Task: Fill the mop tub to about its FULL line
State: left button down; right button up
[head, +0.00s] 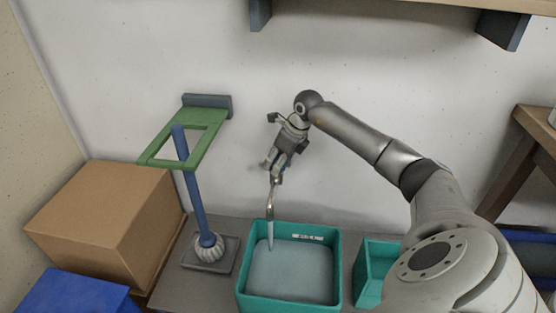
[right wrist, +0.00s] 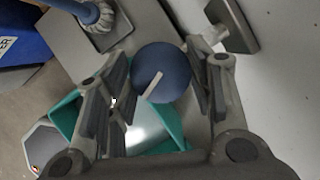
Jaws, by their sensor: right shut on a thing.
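The teal mop tub (head: 330,262) stands on the grey surface below the tap spout (head: 270,208). A thin stream of water (head: 270,238) falls from the spout into its left part. Pale water (head: 290,275) covers the tub's floor and stands below the rim, with a small white mark (head: 305,237) on the far inner wall above it. My right gripper (head: 278,168) is at the tap in front of the wall. In the right wrist view its fingers are shut on a round blue tap knob (right wrist: 160,70) with a pale pointer. My left gripper is not in view.
A blue-handled mop (head: 195,200) stands through a green wall bracket (head: 205,122) left of the tub. A brown box (head: 105,210) and a blue bin (head: 75,293) are further left. Another teal container (head: 368,270) stands right, partly behind my arm. A shelf is overhead.

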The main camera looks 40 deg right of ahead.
jog(key=shift+d+r+n+y, duration=0.1)
jog(key=shift+n+y, duration=0.3)
jog(key=shift+n, duration=0.4)
jog(key=shift+w+n+y, duration=0.1)
jog(key=shift+n+y, duration=0.2)
jog(key=shift+n, duration=0.7)
jog(key=shift+n+g+y, duration=0.3)
jog(key=shift+n+g, duration=0.1)
jog(key=shift+n, duration=0.5)
jog(key=shift+d+n+g, duration=0.1)
jog(key=shift+n+g, duration=0.2)
jog(key=shift+n, duration=0.5)
jog(key=shift+w+n+g+y, duration=0.1)
jog(key=shift+n+g+y, duration=0.25)
jog(key=shift+n, duration=0.65)
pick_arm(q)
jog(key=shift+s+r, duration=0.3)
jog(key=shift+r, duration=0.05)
pick_arm(e)
jog(key=shift+n+g, duration=0.25)
jog(key=shift+n, duration=0.55)
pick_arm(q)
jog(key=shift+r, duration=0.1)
